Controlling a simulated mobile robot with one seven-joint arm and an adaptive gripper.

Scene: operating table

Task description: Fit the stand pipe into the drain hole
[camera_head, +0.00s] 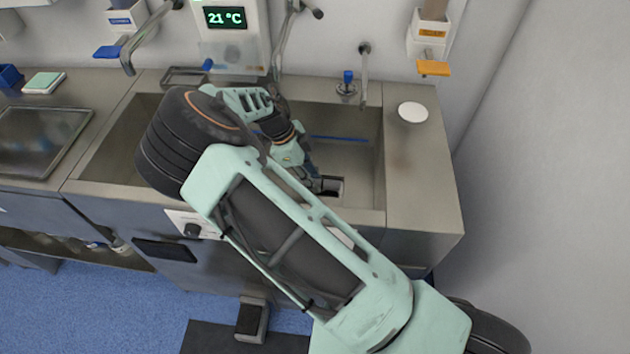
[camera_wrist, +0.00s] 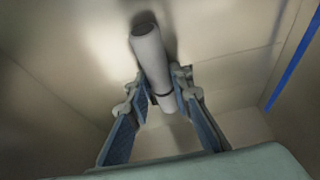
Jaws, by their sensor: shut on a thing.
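The stand pipe (camera_wrist: 152,58) is a pale grey tube with a dark open end towards the top of the wrist view. My gripper (camera_wrist: 165,88) is shut on it, with a blue-padded finger on each side near its lower part. In the head view, my gripper (camera_head: 314,178) is low inside the sink basin, near its front wall, and the pipe cannot be made out there. A small dark and pale patch (camera_head: 332,187) lies beside the fingers; I cannot tell whether it is the drain hole. The pipe and fingers hide part of the basin floor.
The steel basin (camera_head: 362,165) surrounds my gripper, with a blue line (camera_head: 340,138) on its back wall. A tap (camera_head: 364,75) stands behind it. A white disc (camera_head: 413,112) lies on the right counter. A tray (camera_head: 40,140) is on the left.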

